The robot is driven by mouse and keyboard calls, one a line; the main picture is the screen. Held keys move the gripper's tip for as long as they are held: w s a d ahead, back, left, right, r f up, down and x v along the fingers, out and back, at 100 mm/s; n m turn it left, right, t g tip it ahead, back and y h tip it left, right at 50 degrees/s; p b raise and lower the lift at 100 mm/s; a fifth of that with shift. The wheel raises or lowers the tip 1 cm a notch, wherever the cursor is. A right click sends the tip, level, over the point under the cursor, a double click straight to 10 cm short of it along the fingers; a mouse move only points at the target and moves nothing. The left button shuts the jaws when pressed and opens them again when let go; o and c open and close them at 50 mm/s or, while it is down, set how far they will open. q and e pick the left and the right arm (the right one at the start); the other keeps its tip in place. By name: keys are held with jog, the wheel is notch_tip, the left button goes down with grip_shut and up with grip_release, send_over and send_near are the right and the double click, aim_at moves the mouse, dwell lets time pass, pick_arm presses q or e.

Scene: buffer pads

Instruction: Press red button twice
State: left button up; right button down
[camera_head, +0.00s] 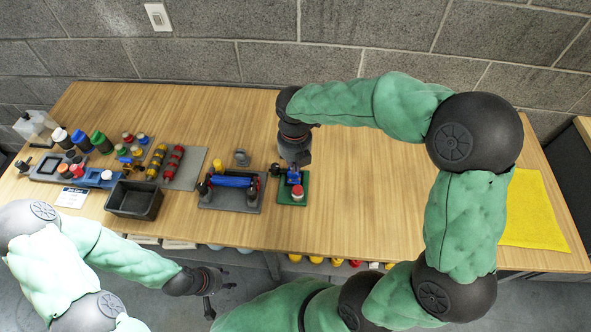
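A red button (297,190) with a pale lower part stands on a small green base plate (285,199) near the middle of the table. A blue part (294,177) sits on the same plate just behind the button. My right gripper (295,164) points down over the back of the plate, close to the blue part and behind the button. Its fingers are too small and dark to tell whether they are open, or whether they touch the blue part. My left gripper (218,297) is off the table's front edge at lower left, with its fingers spread and empty.
A grey plate with a blue-handled fixture (231,182) stands just left of the green plate. A black bin (134,200) and several coloured bottles and parts fill the table's left. A yellow cloth (534,212) lies at far right. The table right of the green plate is clear.

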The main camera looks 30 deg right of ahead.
pick_arm(q)
jog(key=shift+r, duration=0.25)
pick_arm(e)
jog(key=shift+r, duration=0.9)
pick_arm(q)
jog(key=shift+s, duration=0.1)
